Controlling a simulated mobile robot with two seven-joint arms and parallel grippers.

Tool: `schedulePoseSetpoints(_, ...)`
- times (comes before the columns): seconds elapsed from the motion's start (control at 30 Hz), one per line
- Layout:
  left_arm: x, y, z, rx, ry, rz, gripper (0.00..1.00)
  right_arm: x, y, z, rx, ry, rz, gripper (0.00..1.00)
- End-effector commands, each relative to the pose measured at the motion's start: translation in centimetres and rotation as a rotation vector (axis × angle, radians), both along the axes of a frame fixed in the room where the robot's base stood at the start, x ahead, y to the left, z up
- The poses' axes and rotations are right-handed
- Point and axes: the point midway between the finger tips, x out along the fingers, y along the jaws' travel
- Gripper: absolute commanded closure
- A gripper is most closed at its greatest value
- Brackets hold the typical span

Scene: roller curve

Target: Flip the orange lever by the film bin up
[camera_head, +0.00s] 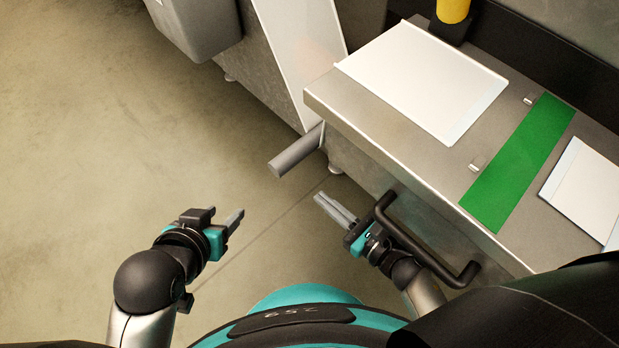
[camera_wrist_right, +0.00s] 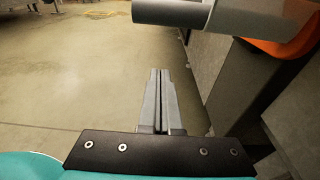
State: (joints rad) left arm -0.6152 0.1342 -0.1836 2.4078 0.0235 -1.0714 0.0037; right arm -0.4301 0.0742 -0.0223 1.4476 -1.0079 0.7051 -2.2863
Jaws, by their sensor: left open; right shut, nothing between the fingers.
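An orange part (camera_wrist_right: 288,48) shows at the upper right edge of the right wrist view, partly behind a grey cylinder; I cannot tell if it is the lever. The grey cylindrical bar (camera_head: 296,152) juts out from the counter's left corner in the head view; a grey cylinder also crosses the top of the right wrist view (camera_wrist_right: 175,12). My right gripper (camera_head: 319,199) is shut and empty, below and right of the bar in the head view, apart from it. Its fingers (camera_wrist_right: 160,75) point forward. My left gripper (camera_head: 239,214) is open and empty over the floor.
A metal counter (camera_head: 350,118) carries white sheets and a green strip (camera_head: 520,160). A black handle rail (camera_head: 425,245) runs along its front beside my right gripper. A grey bin-like box (camera_head: 205,25) stands at the upper left. The floor at left is clear.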

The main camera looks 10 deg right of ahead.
Motion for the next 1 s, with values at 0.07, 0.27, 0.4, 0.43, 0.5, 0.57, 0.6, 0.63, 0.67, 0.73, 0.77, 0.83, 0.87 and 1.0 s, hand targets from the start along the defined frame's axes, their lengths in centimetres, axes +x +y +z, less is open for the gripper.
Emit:
schedulePoseSetpoints(0.07,0.1,-0.3,-0.2,-0.009,-0.018,-0.005,0.47,0.6,0.4,-0.1,0.001,-0.002,0.0,1.0)
schedulePoseSetpoints(0.27,0.9,-1.6,-0.3,-0.053,-0.106,-0.02,0.47,2.7,1.9,-0.6,0.002,-0.001,-0.001,1.0)
schedulePoseSetpoints(0.4,1.5,-2.5,-0.2,-0.089,-0.178,-0.029,0.47,4.2,3.1,-0.8,0.001,-0.002,-0.001,1.0)
schedulePoseSetpoints(0.43,1.6,-2.7,-0.2,-0.098,-0.194,-0.03,0.47,4.6,3.3,-0.9,0.001,-0.002,0.0,1.0)
schedulePoseSetpoints(0.5,1.8,-3.2,-0.1,-0.118,-0.228,-0.035,0.47,5.3,3.8,-1.0,0.002,-0.001,0.0,1.0)
schedulePoseSetpoints(0.57,1.9,-3.6,0.0,-0.134,-0.258,-0.038,0.47,6.0,4.3,-1.1,0.003,-0.001,-0.001,1.0)
schedulePoseSetpoints(0.6,2.0,-3.8,0.1,-0.145,-0.278,-0.039,0.47,6.3,4.6,-1.2,0.003,0.0,0.0,1.0)
schedulePoseSetpoints(0.63,2.1,-4.0,0.2,-0.154,-0.293,-0.04,0.47,6.6,4.8,-1.2,0.003,-0.002,0.0,1.0)
schedulePoseSetpoints(0.67,2.1,-4.2,0.2,-0.161,-0.309,-0.042,0.47,6.9,5.0,-1.3,0.002,-0.001,0.0,1.0)
schedulePoseSetpoints(0.73,2.2,-4.6,0.4,-0.18,-0.344,-0.043,0.47,7.6,5.5,-1.4,0.002,-0.001,-0.001,1.0)
schedulePoseSetpoints(0.77,2.3,-4.8,0.5,-0.19,-0.359,-0.044,0.47,7.9,5.7,-1.4,0.002,-0.001,-0.001,1.0)
schedulePoseSetpoints(0.83,2.3,-4.4,0.8,-0.172,-0.332,-0.041,0.47,7.7,5.6,-0.8,0.0,0.001,-0.001,1.0)
schedulePoseSetpoints(0.87,2.3,-4.2,0.8,-0.163,-0.316,-0.04,0.47,7.7,5.5,-0.5,-0.001,0.001,0.0,1.0)
schedulePoseSetpoints(1.0,2.0,-3.3,0.5,-0.123,-0.244,-0.034,0.47,7.5,5.4,0.5,-0.001,0.001,0.0,1.0)
